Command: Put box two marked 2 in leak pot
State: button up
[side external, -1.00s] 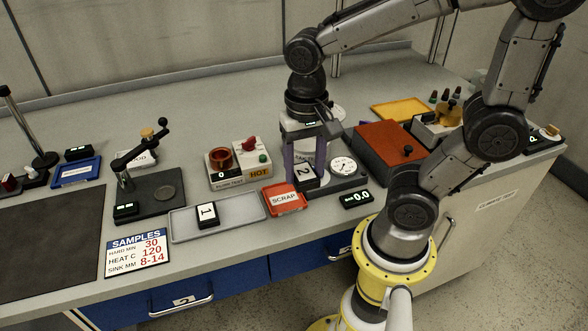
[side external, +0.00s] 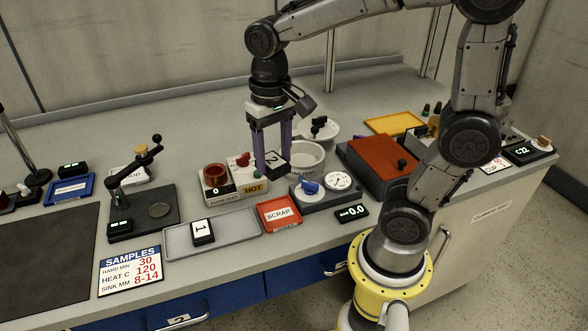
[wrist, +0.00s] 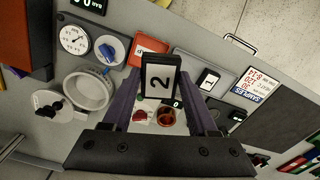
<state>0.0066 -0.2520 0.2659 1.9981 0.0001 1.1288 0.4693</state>
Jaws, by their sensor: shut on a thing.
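Box two (side external: 278,162), black with a white face marked 2, is held upright between the purple fingers of my gripper (side external: 272,166). It also fills the middle of the wrist view (wrist: 160,80), face towards the camera. The open round light-grey pot (side external: 308,158), apparently the leak pot, stands right of the box and partly behind it. In the wrist view the pot (wrist: 88,93) is left of my fingers, and its inside looks empty. The box overlaps the pot's left edge in the side view; its height above the bench is unclear.
A lid with dark knobs (side external: 318,130) lies behind the pot. A gauge unit with a blue knob (side external: 310,187) stands in front. The hot unit with a red cup (side external: 216,174) is close left. A red scrap tray (side external: 278,213) and box 1 (side external: 203,232) sit nearer the front.

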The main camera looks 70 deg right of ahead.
jog(key=w+d+f, duration=0.2)
jog(key=w+d, duration=0.1)
jog(key=d, duration=0.3)
jog(key=w+d+f, duration=0.1)
jog(key=w+d, duration=0.3)
jog(key=d, duration=0.3)
jog(key=shift+s+d+f+m, duration=0.6)
jog(key=shift+d+f, duration=0.8)
jog(key=shift+d, duration=0.35)
jog(key=shift+s+d+f+m, duration=0.6)
jog(key=shift+d+f, duration=0.75)
jog(key=shift+d, duration=0.4)
jog(key=shift+s+d+f+m, duration=0.6)
jog(key=shift+d+f, duration=0.8)
jog(key=shift+d, duration=0.35)
jog(key=shift+f, duration=0.2)
jog(key=shift+f, duration=0.35)
jog(key=shift+f, duration=2.1)
